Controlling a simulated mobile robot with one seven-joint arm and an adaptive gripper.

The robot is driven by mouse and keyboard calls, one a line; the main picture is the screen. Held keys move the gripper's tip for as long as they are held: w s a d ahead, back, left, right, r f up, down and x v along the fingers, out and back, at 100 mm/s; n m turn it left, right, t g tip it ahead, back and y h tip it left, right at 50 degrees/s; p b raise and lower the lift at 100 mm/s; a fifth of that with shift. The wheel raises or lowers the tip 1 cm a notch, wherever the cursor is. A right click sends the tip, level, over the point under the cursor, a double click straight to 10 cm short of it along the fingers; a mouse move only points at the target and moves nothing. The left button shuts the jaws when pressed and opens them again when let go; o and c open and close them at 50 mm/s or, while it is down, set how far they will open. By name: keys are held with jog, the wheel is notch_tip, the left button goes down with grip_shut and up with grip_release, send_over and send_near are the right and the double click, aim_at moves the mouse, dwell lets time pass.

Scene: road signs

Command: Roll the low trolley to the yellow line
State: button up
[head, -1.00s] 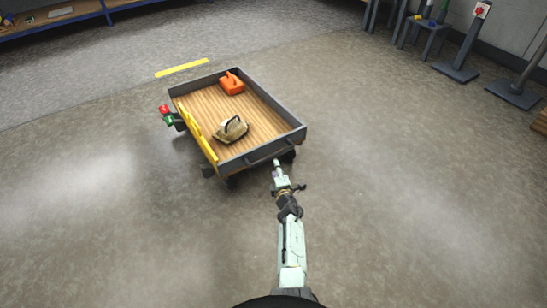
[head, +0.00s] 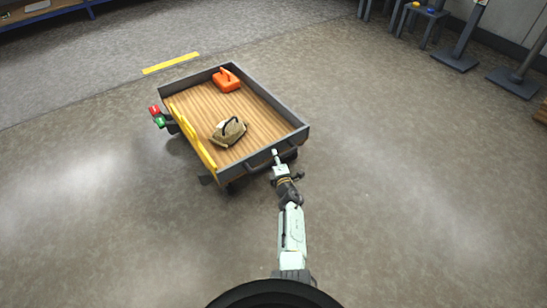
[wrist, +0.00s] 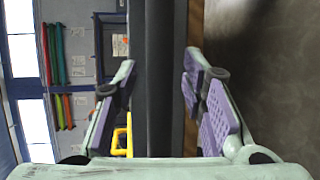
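The low trolley (head: 246,156) has a wooden deck, grey side walls and a yellow rail (head: 193,136) along its left side. It stands at a slant near the middle of the head view. The yellow line (head: 171,63) lies on the floor beyond its far left corner. A dark handle (head: 258,165) is on the trolley's near end. My gripper (head: 274,154) is at this end, by the handle's right part. In the wrist view the open fingers (wrist: 160,75) stand apart on either side of a dark bar (wrist: 158,105). Contact with it cannot be made out.
An orange case (head: 226,82) and a beige object with a dark handle (head: 229,131) ride on the deck. Red and green parts stick out at the trolley's left. Post bases (head: 455,62) and a small stool stand at the far right. Floor around the trolley is clear.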

jog(key=shift+c, duration=0.2)
grip_shut()
dwell(0.6)
